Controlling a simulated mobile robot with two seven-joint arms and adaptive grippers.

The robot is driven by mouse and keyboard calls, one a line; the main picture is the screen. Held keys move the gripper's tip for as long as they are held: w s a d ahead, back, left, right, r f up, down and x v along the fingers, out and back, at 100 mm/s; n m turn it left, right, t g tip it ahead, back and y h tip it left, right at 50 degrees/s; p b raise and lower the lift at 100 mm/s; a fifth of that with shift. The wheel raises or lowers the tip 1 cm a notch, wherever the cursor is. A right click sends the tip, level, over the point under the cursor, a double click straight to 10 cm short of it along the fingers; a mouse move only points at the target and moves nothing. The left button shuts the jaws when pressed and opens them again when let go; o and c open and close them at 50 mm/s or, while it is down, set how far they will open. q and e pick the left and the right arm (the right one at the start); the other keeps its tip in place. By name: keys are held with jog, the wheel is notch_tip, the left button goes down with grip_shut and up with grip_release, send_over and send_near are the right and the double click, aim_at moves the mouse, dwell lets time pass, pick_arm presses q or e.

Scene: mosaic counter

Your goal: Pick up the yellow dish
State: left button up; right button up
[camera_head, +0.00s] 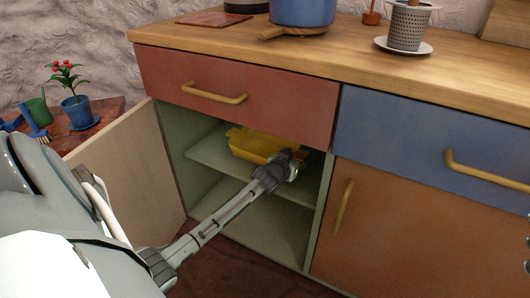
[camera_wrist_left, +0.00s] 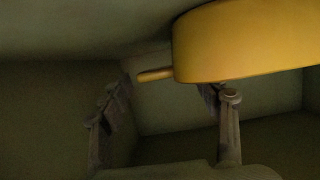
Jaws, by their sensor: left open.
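The yellow dish (camera_head: 250,146) sits on the upper shelf inside the open cupboard, below the red drawer. In the left wrist view the dish (camera_wrist_left: 245,42) fills the upper right, and its small handle (camera_wrist_left: 156,75) points left, appearing between the fingers. My left gripper (camera_head: 291,166) reaches into the cupboard at the dish's front right side. In the left wrist view its two fingers (camera_wrist_left: 168,100) are spread apart with nothing clamped between them. Whether the right finger touches the dish is unclear.
The cupboard door (camera_head: 125,175) stands open on the left. The shelf (camera_head: 207,155) has bare room left of the dish. The red drawer (camera_head: 240,92) is close above. A blue pot (camera_head: 303,12) and a perforated holder (camera_head: 408,28) stand on the counter (camera_head: 350,50).

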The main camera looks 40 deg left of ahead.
pick_arm(q)
jog(key=shift+w, duration=0.25)
grip_shut()
jog(key=shift+r, duration=0.1)
dwell(0.4)
